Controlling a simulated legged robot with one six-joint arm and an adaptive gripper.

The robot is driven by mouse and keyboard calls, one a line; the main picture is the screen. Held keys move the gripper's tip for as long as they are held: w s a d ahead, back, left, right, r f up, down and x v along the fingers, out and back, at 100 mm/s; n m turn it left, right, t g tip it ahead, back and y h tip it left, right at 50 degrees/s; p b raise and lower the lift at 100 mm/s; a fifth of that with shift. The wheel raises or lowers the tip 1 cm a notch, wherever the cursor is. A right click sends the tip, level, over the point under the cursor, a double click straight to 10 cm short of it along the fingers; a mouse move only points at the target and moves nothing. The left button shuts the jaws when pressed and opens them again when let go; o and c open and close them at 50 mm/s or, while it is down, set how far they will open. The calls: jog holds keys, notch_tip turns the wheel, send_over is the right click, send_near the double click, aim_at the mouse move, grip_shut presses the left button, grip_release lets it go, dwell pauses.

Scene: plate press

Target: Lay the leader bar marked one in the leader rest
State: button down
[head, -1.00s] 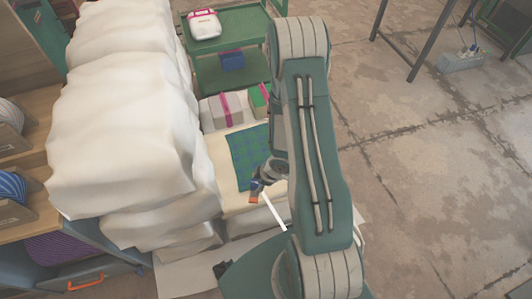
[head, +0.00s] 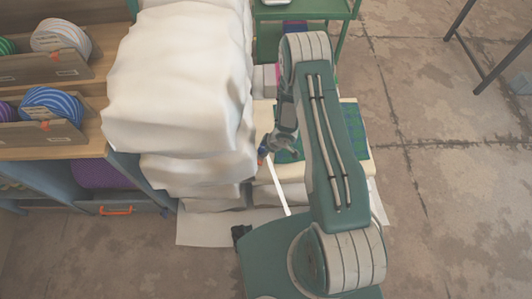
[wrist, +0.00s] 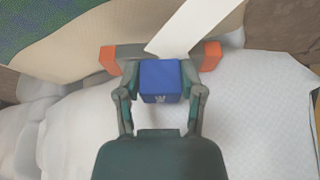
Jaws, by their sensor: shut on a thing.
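My gripper (head: 264,156) is shut on the white leader bar (head: 278,192), which slants down and to the right from the fingers in the head view. In the wrist view, my gripper (wrist: 160,60) has orange fingertips on either side of a blue block (wrist: 161,82). The block bears a small pale mark that I cannot read. The white strip of the bar (wrist: 195,22) runs up and right from behind the block. I cannot pick out the leader rest in either view.
A tall white draped stack (head: 180,80) stands left of my arm. Beyond it, a wooden shelf (head: 60,155) holds ribbon rolls (head: 52,104). A blue-green patterned cloth (head: 360,130) lies on a pale surface behind my arm. A green cart (head: 300,12) is at the back.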

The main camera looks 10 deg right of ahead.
jog(key=shift+f, duration=1.45)
jog(key=shift+c, duration=1)
grip_release()
jog(key=shift+f, duration=0.1)
